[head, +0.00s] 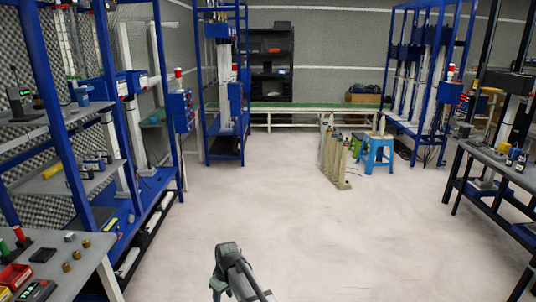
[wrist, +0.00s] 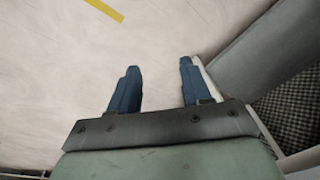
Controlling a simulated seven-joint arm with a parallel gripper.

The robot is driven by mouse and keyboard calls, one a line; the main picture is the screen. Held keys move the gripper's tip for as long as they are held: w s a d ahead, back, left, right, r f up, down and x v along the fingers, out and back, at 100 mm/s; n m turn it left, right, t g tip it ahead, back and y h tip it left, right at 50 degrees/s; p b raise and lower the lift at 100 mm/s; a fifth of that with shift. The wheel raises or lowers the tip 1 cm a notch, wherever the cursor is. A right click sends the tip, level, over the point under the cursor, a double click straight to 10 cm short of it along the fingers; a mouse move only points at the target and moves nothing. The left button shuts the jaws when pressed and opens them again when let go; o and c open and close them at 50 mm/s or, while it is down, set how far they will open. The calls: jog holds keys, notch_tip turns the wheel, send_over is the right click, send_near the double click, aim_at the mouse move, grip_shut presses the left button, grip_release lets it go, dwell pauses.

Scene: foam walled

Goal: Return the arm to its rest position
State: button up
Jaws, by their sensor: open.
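In the wrist view my gripper (wrist: 158,90) has its two blue fingers apart, with nothing between them. Pale floor shows beyond the fingertips. In the head view part of my arm (head: 238,272) rises at the bottom middle, over the open floor. The fingers cannot be made out in the head view.
A grey bench (head: 85,262) with small parts stands at the lower left, near my arm. Blue racks (head: 50,95) line the left side. A dark table (head: 500,172) is at the right. A blue stool (head: 377,150) stands further back. The middle floor (head: 270,205) is clear.

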jog(key=s+d+f+m+h, duration=0.1)
jog(key=s+d+f+m, duration=0.25)
jog(key=d, duration=0.75)
jog(key=s+d+f+m, duration=0.25)
jog(key=s+d, duration=0.25)
jog(key=d, duration=0.6)
jog(key=s+d+f+m+h, duration=0.15)
jog(key=s+d+m, duration=0.25)
jog(key=d, duration=0.7)
jog(key=s+f+g, duration=0.3)
jog(key=s+f, duration=0.7)
jog(key=s, duration=0.4)
jog(key=s+f+g, duration=0.4)
jog(key=s+f, duration=0.6)
jog(key=s, duration=0.5)
jog(key=shift+s+f+y, duration=0.15)
jog(key=shift+f+y, duration=0.25)
jog(key=shift+y, duration=0.05)
